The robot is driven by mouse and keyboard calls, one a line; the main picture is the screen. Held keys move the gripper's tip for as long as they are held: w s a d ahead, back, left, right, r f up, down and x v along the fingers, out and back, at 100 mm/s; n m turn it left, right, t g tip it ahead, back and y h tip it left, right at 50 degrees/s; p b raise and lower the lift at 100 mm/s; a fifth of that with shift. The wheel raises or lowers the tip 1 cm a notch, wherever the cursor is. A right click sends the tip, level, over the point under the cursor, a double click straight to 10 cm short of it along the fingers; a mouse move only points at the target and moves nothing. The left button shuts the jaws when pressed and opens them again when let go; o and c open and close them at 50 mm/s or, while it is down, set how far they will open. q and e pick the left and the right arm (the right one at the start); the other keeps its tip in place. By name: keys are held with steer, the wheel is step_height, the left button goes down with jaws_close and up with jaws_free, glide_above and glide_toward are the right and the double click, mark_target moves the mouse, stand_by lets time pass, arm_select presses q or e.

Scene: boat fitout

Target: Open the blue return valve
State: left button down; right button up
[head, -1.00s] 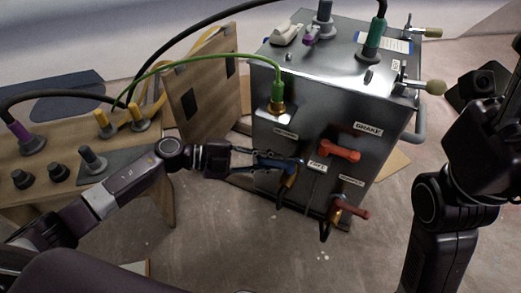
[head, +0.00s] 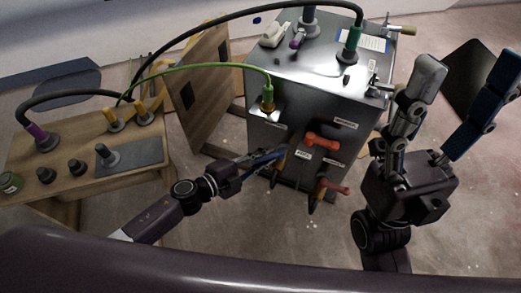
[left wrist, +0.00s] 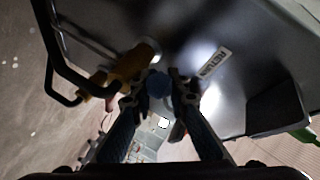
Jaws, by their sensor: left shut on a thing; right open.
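The blue return valve sits low on the left of the metal box's front face; its blue handle (head: 262,158) is largely covered by my gripper. My left gripper (head: 276,156) is shut on this handle. In the left wrist view, the rounded blue end (left wrist: 158,84) shows between the fingertips, beside the brass valve body (left wrist: 130,64) and a white label (left wrist: 214,62). The handle's exact angle is hard to tell. My right gripper (head: 468,70) is open and empty, fingers spread upward, to the right of the box.
The metal box (head: 300,85) also carries an upper red-orange handle (head: 322,140) and a lower red one (head: 333,187), close to my left gripper. A wooden bench (head: 60,185) with connectors stands left. Green and black hoses arch above. Floor in front is clear.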

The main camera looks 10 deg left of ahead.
arm_select(q)
steer(key=shift+s+n+t+y, duration=0.15)
steer(key=shift+n+t+y, duration=0.15)
steer(key=shift+n, duration=0.1)
steer(key=shift+f+p, duration=0.1)
steer(key=shift+p, duration=0.2)
steer(key=c, duration=1.8)
jaws_free()
steer(key=shift+c, duration=0.2)
steer(key=v, duration=0.8)
